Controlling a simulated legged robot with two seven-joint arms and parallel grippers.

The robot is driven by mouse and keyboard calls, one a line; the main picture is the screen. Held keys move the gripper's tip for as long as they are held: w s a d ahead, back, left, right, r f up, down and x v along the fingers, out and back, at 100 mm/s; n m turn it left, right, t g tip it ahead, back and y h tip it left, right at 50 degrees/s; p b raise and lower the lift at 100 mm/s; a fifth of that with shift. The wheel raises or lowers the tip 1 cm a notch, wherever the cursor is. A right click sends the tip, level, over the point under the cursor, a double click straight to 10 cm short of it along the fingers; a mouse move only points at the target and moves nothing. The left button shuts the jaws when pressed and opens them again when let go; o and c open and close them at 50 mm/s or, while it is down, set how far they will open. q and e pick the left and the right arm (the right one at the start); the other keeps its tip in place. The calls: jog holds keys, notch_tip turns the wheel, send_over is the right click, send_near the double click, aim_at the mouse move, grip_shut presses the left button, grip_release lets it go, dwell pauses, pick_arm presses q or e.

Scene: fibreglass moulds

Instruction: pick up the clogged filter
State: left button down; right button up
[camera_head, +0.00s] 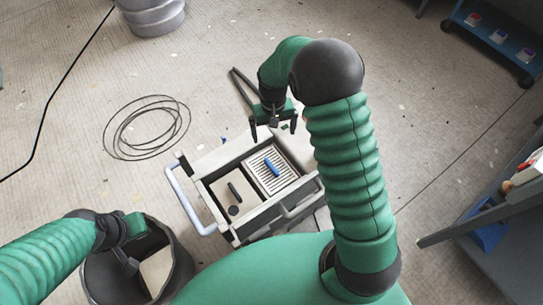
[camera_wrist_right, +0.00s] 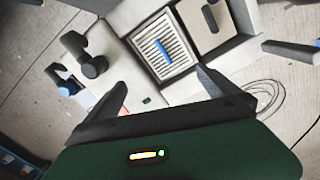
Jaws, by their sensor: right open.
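The filter (camera_head: 259,163) is a pale, ribbed square panel with a blue handle (camera_head: 272,168) across its middle. It sits in the right compartment of an open boxy machine (camera_head: 237,152). The filter also shows in the right wrist view (camera_wrist_right: 150,45), beyond my fingertips. My right gripper (camera_head: 274,131) is open and empty, above the machine's far side, apart from the filter. Its two spread fingers show in the right wrist view (camera_wrist_right: 160,78). My left gripper (camera_head: 129,258) is over a dark bin at the lower left; its fingers are too unclear to judge.
The machine's left compartment holds a dark bar-shaped handle (camera_head: 235,191). A grey push handle (camera_head: 185,198) sticks out at its left. The dark bin (camera_head: 97,283) has a pale piece inside. A coiled cable (camera_head: 147,128) lies on the floor. Blue shelving (camera_head: 480,40) stands far right.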

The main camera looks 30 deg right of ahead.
notch_tip(320, 180, down, 6)
jog(key=m+b, duration=0.2)
jog(key=m, duration=0.8)
jog(key=m+b, duration=0.4)
send_over(271, 166)
jog(key=f, duration=0.8)
jog(key=d+f, duration=0.1)
jog(key=f, duration=0.3)
jog(key=shift+s+f, duration=0.2)
jog(key=shift+f, duration=0.15)
jog(key=f, duration=0.1)
jog(key=f+b, duration=0.1)
jog(key=f, duration=0.1)
jog(key=f+b, duration=0.1)
jog(key=shift+w+a+f, duration=0.15)
jog(key=shift+a, duration=0.25)
jog(key=shift+w+f, duration=0.1)
jog(key=shift+f, duration=0.25)
jog(key=shift+r, duration=0.1)
jog(key=shift+c, duration=0.4)
jog(key=c, duration=1.9)
